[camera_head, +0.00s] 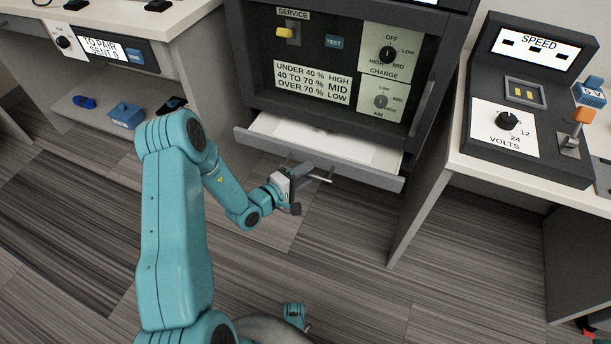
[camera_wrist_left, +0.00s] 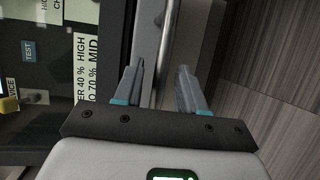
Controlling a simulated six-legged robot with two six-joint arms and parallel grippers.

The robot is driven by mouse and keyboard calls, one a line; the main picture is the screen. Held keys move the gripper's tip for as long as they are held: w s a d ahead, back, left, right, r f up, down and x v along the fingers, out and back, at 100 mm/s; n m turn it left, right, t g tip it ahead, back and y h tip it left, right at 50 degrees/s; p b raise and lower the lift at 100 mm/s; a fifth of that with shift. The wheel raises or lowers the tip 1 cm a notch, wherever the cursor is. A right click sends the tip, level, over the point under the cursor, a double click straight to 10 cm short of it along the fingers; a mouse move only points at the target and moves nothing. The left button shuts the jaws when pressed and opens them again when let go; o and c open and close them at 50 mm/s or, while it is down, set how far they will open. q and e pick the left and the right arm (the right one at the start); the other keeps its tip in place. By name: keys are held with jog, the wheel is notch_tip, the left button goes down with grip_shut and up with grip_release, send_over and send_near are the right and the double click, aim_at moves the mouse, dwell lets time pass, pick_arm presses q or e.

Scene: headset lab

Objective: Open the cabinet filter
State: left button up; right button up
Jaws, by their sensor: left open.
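The cabinet filter drawer (camera_head: 375,178) is at the bottom of the dark cabinet and stands pulled out, with its pale inside (camera_head: 325,138) showing. A thin metal bar handle (camera_head: 318,178) runs along its front. My left gripper (camera_head: 297,174) is at this handle, in front of the drawer. In the left wrist view the handle (camera_wrist_left: 170,35) runs down between the two spread fingers of the left gripper (camera_wrist_left: 160,85). The fingers are open around the bar, with gaps at the sides. I cannot tell if either touches it. My right gripper is not in view.
The cabinet panel (camera_head: 313,83) above carries switches and dials. A side table (camera_head: 455,165) on the right holds a speed and volts console (camera_head: 510,125). A bench (camera_head: 165,20) with a lower shelf stands on the left. The floor before the drawer is clear.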

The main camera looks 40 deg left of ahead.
pick_arm(q)
jog(key=shift+w, duration=0.45)
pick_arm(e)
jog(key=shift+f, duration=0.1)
